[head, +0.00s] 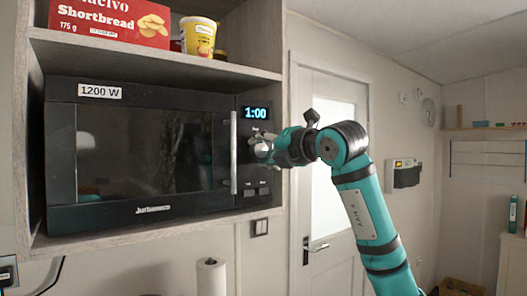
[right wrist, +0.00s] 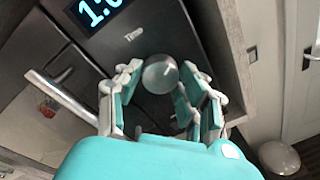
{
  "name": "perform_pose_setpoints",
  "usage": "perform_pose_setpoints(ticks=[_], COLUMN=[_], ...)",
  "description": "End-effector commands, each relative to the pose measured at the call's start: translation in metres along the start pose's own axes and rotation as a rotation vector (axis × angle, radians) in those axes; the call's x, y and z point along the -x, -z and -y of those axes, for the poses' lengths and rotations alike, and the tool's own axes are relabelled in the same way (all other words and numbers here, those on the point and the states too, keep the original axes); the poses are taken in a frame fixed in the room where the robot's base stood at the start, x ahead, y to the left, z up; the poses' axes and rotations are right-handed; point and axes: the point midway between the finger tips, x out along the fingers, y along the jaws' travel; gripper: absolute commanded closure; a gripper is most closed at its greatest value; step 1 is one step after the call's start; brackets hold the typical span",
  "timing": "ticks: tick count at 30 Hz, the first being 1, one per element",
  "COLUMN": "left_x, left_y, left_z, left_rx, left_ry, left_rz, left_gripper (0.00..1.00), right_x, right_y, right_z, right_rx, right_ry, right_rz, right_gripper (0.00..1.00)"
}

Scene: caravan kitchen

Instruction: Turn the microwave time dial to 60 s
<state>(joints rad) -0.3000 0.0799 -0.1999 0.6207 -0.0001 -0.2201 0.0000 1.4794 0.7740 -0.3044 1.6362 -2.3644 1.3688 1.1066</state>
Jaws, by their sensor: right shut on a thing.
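The black microwave (head: 140,150) sits in a wooden cabinet bay with its door shut. Its blue display (head: 256,113) reads 1:00; part of it shows in the right wrist view (right wrist: 97,10). The round silver time dial (right wrist: 160,74) is below the display, under the label "Time". My right gripper (head: 266,150) reaches in from the right at the control panel. In the head view the gripper hides most of the dial. My left gripper is in neither view.
The microwave door handle (head: 233,152) stands just left of the dial, and two buttons (head: 257,190) lie below it. A shortbread box (head: 110,20) and a yellow tub (head: 199,37) stand on the shelf above. The cabinet's side wall (head: 275,90) is close on the right.

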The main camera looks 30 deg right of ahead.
Motion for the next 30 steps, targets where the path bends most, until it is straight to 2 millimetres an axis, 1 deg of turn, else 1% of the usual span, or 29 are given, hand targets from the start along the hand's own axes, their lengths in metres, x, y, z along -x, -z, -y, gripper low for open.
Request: perform_pose_setpoints(ticks=[9, 10, 15, 24, 26, 29, 30], left_x=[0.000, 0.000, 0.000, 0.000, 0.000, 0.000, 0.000], left_y=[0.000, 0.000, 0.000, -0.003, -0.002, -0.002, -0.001], left_z=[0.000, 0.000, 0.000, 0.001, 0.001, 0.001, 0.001], left_rx=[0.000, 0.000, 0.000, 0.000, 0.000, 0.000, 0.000], left_ry=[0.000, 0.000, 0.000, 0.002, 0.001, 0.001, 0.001], left_rz=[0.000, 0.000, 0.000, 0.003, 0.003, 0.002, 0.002], left_gripper=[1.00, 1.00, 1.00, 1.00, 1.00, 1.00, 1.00], right_x=[0.001, 0.001, 0.001, 0.002, 0.007, 0.020, 0.028], right_y=[-0.002, -0.002, -0.002, -0.001, -0.002, -0.002, -0.002], right_z=[-0.001, -0.001, -0.001, 0.000, 0.000, 0.000, 0.000], right_rx=[-0.001, -0.001, -0.001, 0.000, 0.001, 0.002, 0.002], right_ry=[-0.003, -0.003, -0.002, -0.001, -0.002, -0.002, -0.002], right_rz=[0.006, 0.006, 0.004, 0.003, 0.004, 0.005, 0.006], right_gripper=[0.94, 0.60, 0.38, 0.38, 0.38, 0.38, 0.38])
